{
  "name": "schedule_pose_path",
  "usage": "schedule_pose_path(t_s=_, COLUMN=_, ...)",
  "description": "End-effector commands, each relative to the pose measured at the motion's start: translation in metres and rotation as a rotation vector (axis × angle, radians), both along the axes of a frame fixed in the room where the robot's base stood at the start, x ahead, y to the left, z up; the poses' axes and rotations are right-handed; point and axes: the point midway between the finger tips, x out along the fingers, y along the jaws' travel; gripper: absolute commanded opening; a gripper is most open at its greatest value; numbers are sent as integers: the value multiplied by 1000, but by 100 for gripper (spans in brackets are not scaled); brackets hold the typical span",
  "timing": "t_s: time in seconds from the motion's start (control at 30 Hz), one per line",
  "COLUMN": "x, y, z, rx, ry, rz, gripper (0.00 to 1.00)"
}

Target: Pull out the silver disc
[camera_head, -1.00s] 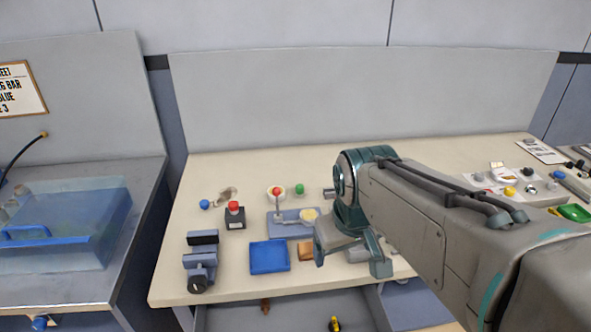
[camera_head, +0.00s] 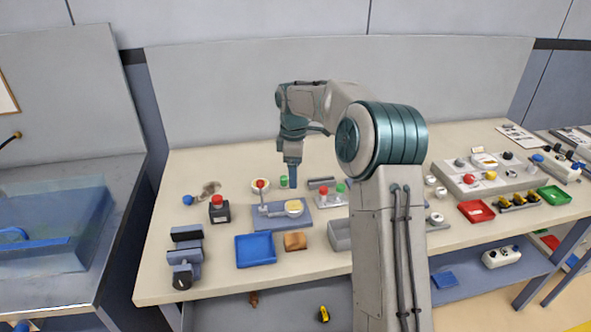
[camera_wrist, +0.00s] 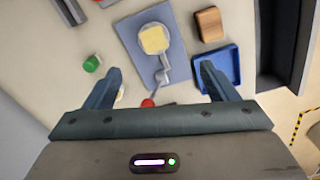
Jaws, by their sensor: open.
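I cannot pick out a silver disc for certain. A blue-grey plate (camera_head: 267,218) carries a round cup with a pale yellow top (camera_head: 294,207) and a metal lever with a red knob (camera_head: 261,184). The plate also shows in the wrist view (camera_wrist: 146,26), with the yellow-topped cup (camera_wrist: 153,39) and red knob (camera_wrist: 148,103). My gripper (camera_head: 293,183) points down over the back of the bench, beside a green knob (camera_head: 283,181). A small pale round thing is partly hidden behind one finger in the wrist view.
A blue tray (camera_head: 256,250), a wooden block (camera_head: 295,241) and a dark clamp (camera_head: 186,254) lie toward the front. A black box with a red button (camera_head: 219,211) stands left. A grey panel with knobs (camera_head: 480,181) and a red tray (camera_head: 475,211) are right.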

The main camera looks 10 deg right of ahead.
Motion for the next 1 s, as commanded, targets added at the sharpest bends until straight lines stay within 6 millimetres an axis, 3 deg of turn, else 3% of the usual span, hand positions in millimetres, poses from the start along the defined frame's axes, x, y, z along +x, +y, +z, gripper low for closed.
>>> schedule_pose_path(t_s=0.13, x=13, y=-3, z=-13, rx=14, ry=13, rz=47, gripper=79)
schedule_pose_path(t_s=0.37, x=15, y=-4, z=-32, rx=16, ry=18, rz=59, gripper=79)
schedule_pose_path(t_s=0.8, x=14, y=-4, z=-115, rx=16, ry=18, rz=57, gripper=79)
schedule_pose_path(t_s=1.0, x=15, y=-4, z=-141, rx=15, ry=17, rz=58, gripper=79)
